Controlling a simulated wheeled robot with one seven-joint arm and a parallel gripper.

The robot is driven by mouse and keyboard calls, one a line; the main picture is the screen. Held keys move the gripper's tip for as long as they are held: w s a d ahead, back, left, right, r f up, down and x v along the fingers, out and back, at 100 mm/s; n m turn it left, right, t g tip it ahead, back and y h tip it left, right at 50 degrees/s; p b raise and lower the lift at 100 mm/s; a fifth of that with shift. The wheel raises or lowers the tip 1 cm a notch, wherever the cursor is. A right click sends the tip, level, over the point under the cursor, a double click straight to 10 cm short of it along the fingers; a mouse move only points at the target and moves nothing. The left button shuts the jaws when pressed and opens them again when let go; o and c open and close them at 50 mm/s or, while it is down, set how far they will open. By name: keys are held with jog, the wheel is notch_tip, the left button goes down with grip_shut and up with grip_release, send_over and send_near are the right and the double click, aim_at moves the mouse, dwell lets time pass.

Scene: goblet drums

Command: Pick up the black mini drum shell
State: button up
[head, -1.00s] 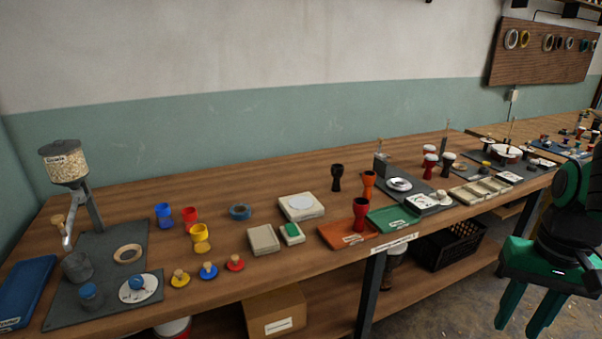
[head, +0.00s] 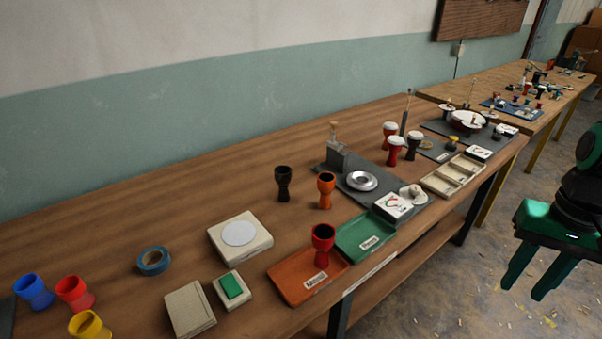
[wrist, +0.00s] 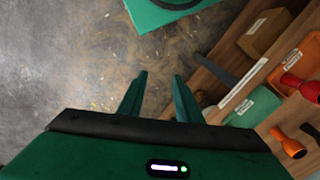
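The black mini drum shell (head: 283,184) stands upright on the wooden bench in the head view, left of an orange shell (head: 325,190) and behind the orange tray. A red shell (head: 323,245) stands on the orange tray (head: 291,287). My gripper (head: 522,290) is at the far right, out over the floor in front of the bench and well away from the black shell. Its fingers are apart and empty, as the wrist view (wrist: 160,78) also shows. In the wrist view I cannot clearly make out the black shell.
A green tray (head: 365,238) lies right of the orange one. A grey board (head: 335,171) with a metal disc is right of the shells. A white scale-like box (head: 240,237), blue tape roll (head: 153,261) and coloured cups are to the left. Bare wood lies behind the black shell.

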aim_at(288, 175)
jog(key=shift+w, duration=0.15)
jog(key=o, duration=0.4)
jog(key=shift+d, duration=0.1)
jog(key=o, duration=0.4)
jog(key=shift+s+r, duration=0.2)
jog(key=shift+o, duration=0.2)
jog(key=w+a+f+n+t, duration=0.25)
jog(key=w+a+n, duration=0.2)
jog(key=w, duration=0.85)
jog(key=w+a+f+n+t, duration=0.1)
jog(key=w+a+n+t, duration=0.4)
jog(key=w, duration=0.7)
jog(key=w+a+n+t+y, duration=0.1)
jog(key=w+a, duration=0.4)
jog(key=a, duration=0.5)
jog(key=w+a+f+n+t+y, duration=0.1)
jog(key=w+a+y, duration=0.2)
jog(key=a, duration=0.7)
jog(key=w+a+f+n+t+y, duration=0.1)
jog(key=w+a+t+y, duration=0.1)
jog(key=w+a, duration=0.6)
jog(key=shift+a+y, duration=0.5)
jog(key=shift+a, duration=0.65)
jog(key=shift+x, duration=2.55)
